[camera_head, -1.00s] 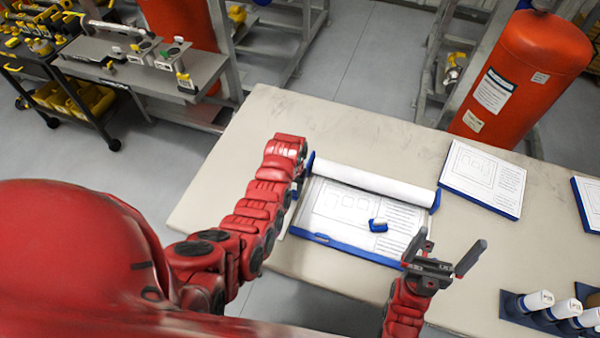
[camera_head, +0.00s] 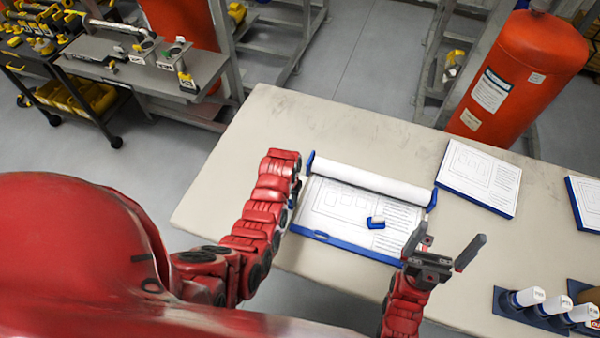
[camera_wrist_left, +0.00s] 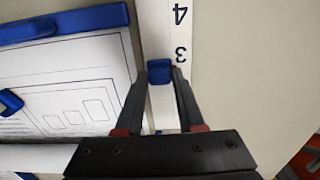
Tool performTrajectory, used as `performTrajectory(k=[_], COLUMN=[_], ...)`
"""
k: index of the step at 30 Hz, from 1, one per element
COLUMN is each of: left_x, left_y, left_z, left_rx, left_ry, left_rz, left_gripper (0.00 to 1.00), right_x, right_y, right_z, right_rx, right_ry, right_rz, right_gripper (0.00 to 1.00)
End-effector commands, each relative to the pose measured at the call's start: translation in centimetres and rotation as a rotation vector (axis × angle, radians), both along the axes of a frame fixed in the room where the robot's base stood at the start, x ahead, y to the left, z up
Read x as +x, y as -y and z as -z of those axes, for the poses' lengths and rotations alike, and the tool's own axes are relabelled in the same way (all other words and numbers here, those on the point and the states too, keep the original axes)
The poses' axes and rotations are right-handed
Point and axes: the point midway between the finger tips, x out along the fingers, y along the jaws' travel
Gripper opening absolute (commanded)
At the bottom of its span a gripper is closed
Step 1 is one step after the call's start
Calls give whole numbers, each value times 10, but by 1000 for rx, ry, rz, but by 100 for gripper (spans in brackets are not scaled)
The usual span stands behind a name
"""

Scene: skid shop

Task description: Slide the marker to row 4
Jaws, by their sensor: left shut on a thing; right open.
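The blue marker (camera_wrist_left: 160,71) sits on a white strip (camera_wrist_left: 163,25) printed with black numbers. It lies beside the number 3, and the number 4 is farther up the strip in the left wrist view. My left gripper (camera_wrist_left: 160,78) is shut on the marker, its two dark fingers on either side. In the head view my left arm (camera_head: 262,215) hides most of the strip and the gripper. My right gripper (camera_head: 443,243) is open and empty at the board's lower right corner.
A blue-framed board (camera_head: 340,240) with a drawing sheet and white roll (camera_head: 370,179) lies beside the strip. A small blue-and-white piece (camera_head: 376,222) rests on it. Another board (camera_head: 480,178) and several white-topped cylinders (camera_head: 528,297) are to the right. The table's far left is clear.

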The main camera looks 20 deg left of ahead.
Motion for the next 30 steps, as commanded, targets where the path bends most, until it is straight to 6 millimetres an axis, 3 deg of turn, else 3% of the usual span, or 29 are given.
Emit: performTrajectory(k=[15,30], left_x=[-10,-46], left_y=[0,-1], left_z=[-1,0], left_rx=[0,0], left_ry=[0,-1], left_rz=[1,1], left_gripper=[0,0], right_x=[0,0], right_y=[0,0], right_z=[-6,-21], right_rx=[0,0], right_ry=[0,0], right_rz=[0,0], right_gripper=[100,100])
